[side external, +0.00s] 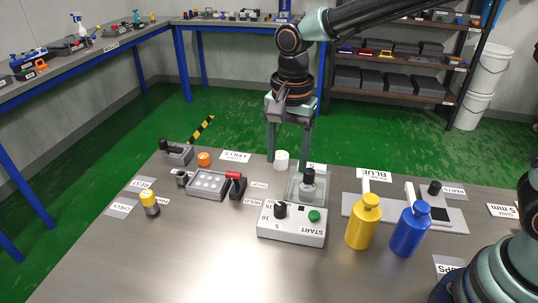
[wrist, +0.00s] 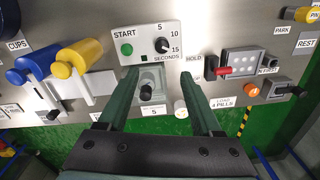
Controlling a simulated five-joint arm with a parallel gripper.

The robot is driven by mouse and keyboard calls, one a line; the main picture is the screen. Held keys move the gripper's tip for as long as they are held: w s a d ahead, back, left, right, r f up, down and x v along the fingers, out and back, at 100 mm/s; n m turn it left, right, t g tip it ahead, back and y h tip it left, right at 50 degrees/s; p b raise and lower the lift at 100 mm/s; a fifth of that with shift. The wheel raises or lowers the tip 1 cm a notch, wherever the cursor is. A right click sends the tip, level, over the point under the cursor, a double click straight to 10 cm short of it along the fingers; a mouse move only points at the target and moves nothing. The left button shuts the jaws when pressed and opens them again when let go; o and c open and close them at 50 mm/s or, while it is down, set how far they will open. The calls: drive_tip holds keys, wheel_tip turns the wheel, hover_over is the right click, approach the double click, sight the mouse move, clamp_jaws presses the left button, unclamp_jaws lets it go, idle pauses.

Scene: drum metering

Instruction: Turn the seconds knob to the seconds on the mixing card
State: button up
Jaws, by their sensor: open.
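The seconds knob (side external: 280,210) is a black knob on a pale control box (side external: 291,232), and it also shows in the wrist view (wrist: 145,42). The scale 5, 10, 15 SECONDS is printed around it; I cannot tell where its pointer stands. A green START button (side external: 314,216) sits beside it. A small white card reading 5 (wrist: 153,111) lies by the clear tray; it seems to be the mixing card. My gripper (side external: 288,164) is open and empty, above the table behind the box. In the wrist view its fingers are spread either side of the tray, apart from the knob.
A clear tray (wrist: 161,77) with a dark-topped grey part stands behind the box. Yellow (side external: 363,226) and blue (side external: 410,230) bottles stand to its right. A white cylinder (side external: 281,160), a grey pill block (side external: 207,184) and a red handle (side external: 234,176) are near. The front left table is clear.

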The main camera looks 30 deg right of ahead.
sight(281, 205)
drive_tip(key=shift+m, duration=0.3)
drive_tip(key=f, duration=0.8)
drive_tip(key=a+f, duration=0.1)
drive_tip(key=f, duration=0.4)
drive_tip(key=shift+w, duration=0.1)
clamp_jaws()
